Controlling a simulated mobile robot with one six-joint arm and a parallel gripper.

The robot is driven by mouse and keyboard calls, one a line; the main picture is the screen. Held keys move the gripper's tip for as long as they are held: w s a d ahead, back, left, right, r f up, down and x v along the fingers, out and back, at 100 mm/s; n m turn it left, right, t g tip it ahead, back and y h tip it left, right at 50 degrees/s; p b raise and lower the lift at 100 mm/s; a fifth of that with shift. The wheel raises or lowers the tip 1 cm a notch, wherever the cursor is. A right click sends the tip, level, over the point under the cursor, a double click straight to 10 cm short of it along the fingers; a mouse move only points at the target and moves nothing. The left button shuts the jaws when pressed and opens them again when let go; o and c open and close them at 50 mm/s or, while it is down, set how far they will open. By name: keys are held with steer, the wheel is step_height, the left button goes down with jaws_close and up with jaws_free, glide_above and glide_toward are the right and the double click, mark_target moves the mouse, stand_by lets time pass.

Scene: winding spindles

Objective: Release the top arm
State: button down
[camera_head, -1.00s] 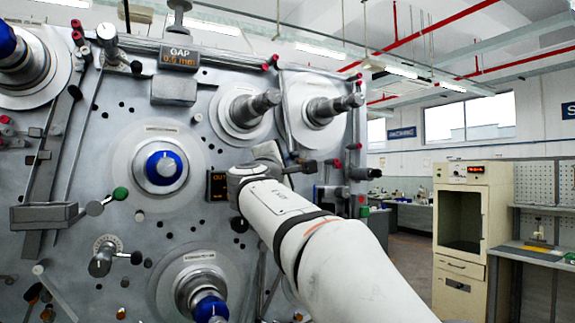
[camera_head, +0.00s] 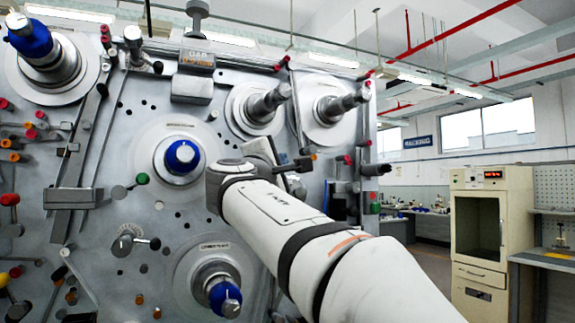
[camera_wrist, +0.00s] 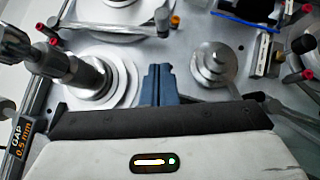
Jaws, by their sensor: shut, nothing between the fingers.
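My gripper (camera_wrist: 158,82) shows in the wrist view as two blue-grey fingers pressed together with nothing between them. They are over the machine's face, between a spindle (camera_wrist: 85,75) on the left and a smaller spindle (camera_wrist: 212,62) on the right, touching neither as far as I can see. In the head view my white arm hides the fingertips. A lever with a pale round knob (camera_head: 132,34) is at the upper left of the machine, with a thin rod (camera_head: 110,130) running down below it. I cannot tell for certain which part is the top arm.
Two bare spindles (camera_head: 268,100) (camera_head: 342,103) jut out at the upper right. Blue-capped hubs (camera_head: 182,157) (camera_head: 225,296) stand out lower down. A gap display (camera_head: 197,60) sits at the top. Coloured pegs crowd the left. A cream cabinet (camera_head: 478,240) stands at the right, beyond open floor.

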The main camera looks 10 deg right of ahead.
steer(key=shift+d, duration=0.15)
steer(key=s+d+f+m+g+y+p, duration=0.1)
steer(key=s+d+f+m+g+p, duration=0.15)
steer(key=f, duration=0.55)
steer(key=s+d+f+m+g+y+p, duration=0.1)
steer(key=s+f+m+g+y, duration=0.15)
steer(key=f, duration=0.55)
steer(key=s+d+f+m+g+y+p, duration=0.1)
steer(key=s+d+f+g, duration=0.15)
steer(key=f, duration=0.45)
steer(key=s+a+f+m+g+y+p, duration=0.2)
steer(key=s+a+f+m+g+y, duration=0.1)
steer(key=s+f, duration=0.7)
steer(key=s+a+f+m+g+y+p, duration=0.2)
steer(key=s+f+m+g+y, duration=0.1)
steer(key=s+f, duration=0.7)
step_height(320, 180, down, 2)
steer(key=m+g, duration=0.1)
steer(key=m, duration=0.1)
steer(key=shift+a+f+m+g+y, duration=0.2)
steer(key=shift+a+m+g+y, duration=0.1)
steer(key=shift+a+g+y, duration=0.1)
steer(key=shift+s, duration=0.1)
